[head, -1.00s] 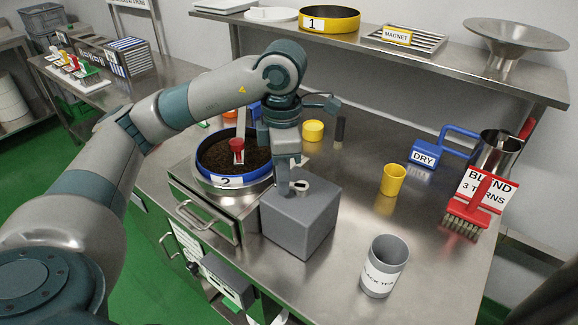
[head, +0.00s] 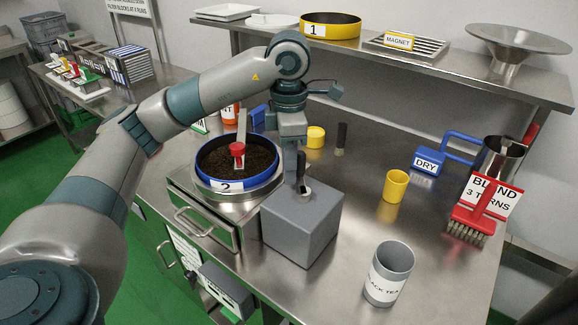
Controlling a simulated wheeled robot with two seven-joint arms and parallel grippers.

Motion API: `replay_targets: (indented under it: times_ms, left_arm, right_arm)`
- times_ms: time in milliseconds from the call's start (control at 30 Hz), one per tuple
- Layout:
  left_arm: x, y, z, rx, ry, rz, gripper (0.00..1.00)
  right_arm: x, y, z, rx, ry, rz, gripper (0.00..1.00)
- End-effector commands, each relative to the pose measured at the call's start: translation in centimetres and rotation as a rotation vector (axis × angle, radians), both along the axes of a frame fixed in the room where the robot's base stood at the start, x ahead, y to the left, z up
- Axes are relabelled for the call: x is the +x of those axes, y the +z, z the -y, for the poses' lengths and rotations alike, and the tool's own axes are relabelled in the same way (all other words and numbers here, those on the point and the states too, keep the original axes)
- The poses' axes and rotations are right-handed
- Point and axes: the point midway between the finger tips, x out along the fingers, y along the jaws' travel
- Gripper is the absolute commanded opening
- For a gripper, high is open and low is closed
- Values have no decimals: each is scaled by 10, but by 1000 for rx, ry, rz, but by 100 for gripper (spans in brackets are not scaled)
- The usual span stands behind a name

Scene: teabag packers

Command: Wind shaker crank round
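A grey box (head: 303,228) stands on the steel bench beside the sieve pan. A small metal crank hub (head: 300,190) sits on its top, with a dark upright handle (head: 301,166) by it. The blue-rimmed sieve pan (head: 270,178) marked 2 holds dark tea, with a red piece (head: 237,149) over its middle. My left gripper (head: 292,178) points down over the box top, right at the dark handle. Its fingers overlap in this view, so I cannot tell whether they grip the handle. My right gripper is out of view.
A shelf (head: 420,65) runs along the back.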

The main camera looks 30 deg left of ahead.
Motion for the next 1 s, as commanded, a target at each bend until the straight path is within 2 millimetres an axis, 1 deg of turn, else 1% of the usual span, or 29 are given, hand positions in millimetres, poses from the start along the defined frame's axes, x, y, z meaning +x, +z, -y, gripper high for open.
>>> replay_targets:
  times_ms: [33,67,100,167,200,267,300,667,1000]
  left_arm:
    - [0,0,0,0,0,0,29]
    - [0,0,0,0,0,0,37]
    - [0,0,0,0,0,0,46]
    - [0,0,0,0,0,0,61]
    - [0,0,0,0,0,0,70]
    - [0,0,0,0,0,0,84]
    - [0,0,0,0,0,0,86]
    - [1,0,1,-1,0,-1,86]
    - [17,0,14,-3,3,4,86]
  right_arm:
    - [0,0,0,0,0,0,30]
    - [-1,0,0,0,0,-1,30]
    - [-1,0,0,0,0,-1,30]
    - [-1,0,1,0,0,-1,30]
    - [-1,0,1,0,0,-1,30]
    - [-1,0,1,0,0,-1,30]
    - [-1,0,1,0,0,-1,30]
    - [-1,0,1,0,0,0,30]
    - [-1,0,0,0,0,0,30]
